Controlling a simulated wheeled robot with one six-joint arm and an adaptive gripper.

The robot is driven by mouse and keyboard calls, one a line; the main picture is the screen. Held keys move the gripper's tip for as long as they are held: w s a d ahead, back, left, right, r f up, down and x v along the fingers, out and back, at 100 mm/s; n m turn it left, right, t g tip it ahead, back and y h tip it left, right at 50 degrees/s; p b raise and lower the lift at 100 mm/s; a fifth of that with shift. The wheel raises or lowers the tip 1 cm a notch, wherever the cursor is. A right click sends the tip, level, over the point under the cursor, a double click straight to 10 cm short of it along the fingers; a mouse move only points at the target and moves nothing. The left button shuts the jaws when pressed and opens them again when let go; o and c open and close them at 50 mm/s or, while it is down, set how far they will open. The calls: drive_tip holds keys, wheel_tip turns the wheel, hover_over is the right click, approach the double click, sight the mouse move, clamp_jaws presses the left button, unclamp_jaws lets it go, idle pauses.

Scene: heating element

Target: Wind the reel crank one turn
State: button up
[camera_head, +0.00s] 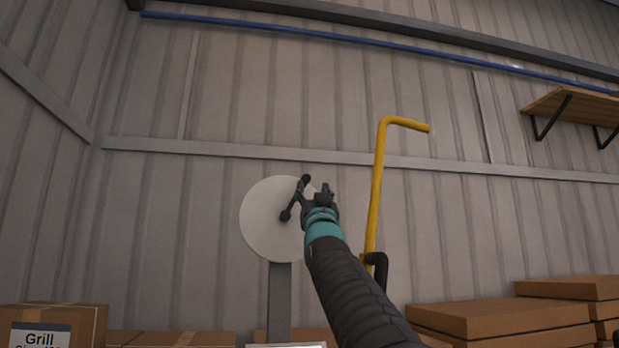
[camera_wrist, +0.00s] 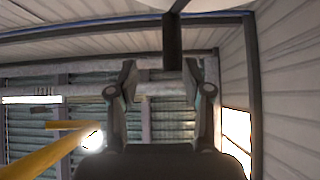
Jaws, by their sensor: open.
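The reel is a round pale disc (camera_head: 262,225) on a grey post, left of centre in the head view. Its black crank (camera_head: 294,200) runs from the hub up and to the right, with a knob at the upper end. My gripper (camera_head: 318,193) is at the disc's right upper edge, close beside the crank. In the wrist view my gripper (camera_wrist: 160,80) is open, and a dark bar (camera_wrist: 172,42), which looks like part of the crank, reaches down near the gap between the fingertips. I cannot tell whether they touch. The disc's edge (camera_wrist: 202,5) shows at the top there.
A yellow bent pole (camera_head: 377,185) stands just right of my arm and also shows at the wrist view's lower left (camera_wrist: 45,155). Cardboard boxes (camera_head: 500,318) line the bottom. A wooden shelf (camera_head: 575,103) is at upper right. The wall behind is corrugated.

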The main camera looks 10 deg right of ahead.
drive_tip(key=shift+p+x, duration=0.45)
drive_tip(key=shift+x, duration=0.65)
drive_tip(key=shift+a, duration=0.1)
drive_tip(key=shift+c, duration=0.3)
clamp_jaws()
